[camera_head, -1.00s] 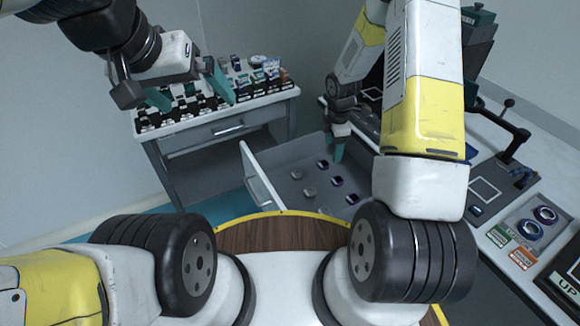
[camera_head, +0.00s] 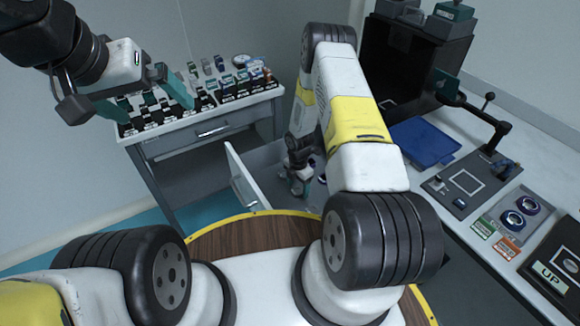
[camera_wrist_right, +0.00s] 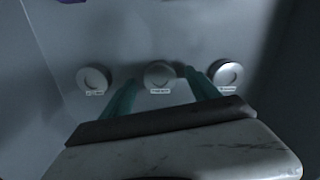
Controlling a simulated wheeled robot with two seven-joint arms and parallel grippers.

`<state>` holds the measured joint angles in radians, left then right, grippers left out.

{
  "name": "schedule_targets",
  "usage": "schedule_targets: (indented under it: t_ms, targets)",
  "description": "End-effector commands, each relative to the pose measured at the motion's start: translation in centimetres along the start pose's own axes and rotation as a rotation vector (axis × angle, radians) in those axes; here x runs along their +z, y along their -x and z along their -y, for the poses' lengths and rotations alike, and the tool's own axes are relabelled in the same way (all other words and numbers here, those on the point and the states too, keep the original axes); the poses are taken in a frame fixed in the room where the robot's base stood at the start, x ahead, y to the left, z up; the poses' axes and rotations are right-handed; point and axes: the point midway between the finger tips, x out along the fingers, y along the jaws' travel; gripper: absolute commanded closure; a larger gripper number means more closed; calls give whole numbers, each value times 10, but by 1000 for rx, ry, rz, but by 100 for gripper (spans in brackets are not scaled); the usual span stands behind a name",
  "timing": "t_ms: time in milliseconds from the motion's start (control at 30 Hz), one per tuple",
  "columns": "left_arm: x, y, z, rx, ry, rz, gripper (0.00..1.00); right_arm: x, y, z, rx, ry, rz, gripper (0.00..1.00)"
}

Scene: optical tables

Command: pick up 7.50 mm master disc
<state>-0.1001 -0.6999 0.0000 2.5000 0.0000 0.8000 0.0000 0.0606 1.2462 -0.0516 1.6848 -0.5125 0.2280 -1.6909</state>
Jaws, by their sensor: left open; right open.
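Three grey ring-like discs with small white labels lie in a row on the drawer floor in the right wrist view: a left disc (camera_wrist_right: 93,78), a middle disc (camera_wrist_right: 160,72) and a right disc (camera_wrist_right: 228,73). The labels are too blurred to tell which is 7.50 mm. My right gripper (camera_wrist_right: 160,84) is open, its teal fingers on either side of the middle disc. In the head view my right gripper (camera_head: 300,188) is down inside the open drawer (camera_head: 240,178), hiding most of its contents. My left gripper (camera_head: 155,104) is open and empty before the side table.
The side table (camera_head: 205,130) bears several small dark holders and bottles. The drawer walls stand close around my right gripper.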

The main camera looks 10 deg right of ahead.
Motion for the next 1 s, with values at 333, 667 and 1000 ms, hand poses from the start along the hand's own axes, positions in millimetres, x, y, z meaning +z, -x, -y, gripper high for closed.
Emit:
schedule_targets:
  t_ms: [333,667,1000]
  targets:
    - [0,0,0,0,0,0,0,0,-5,0,1,1,0,40]
    - [0,0,0,0,0,0,0,0,-5,0,1,0,0,100]
    - [0,0,0,0,0,0,0,1,4,-1,3,-1,1,100]
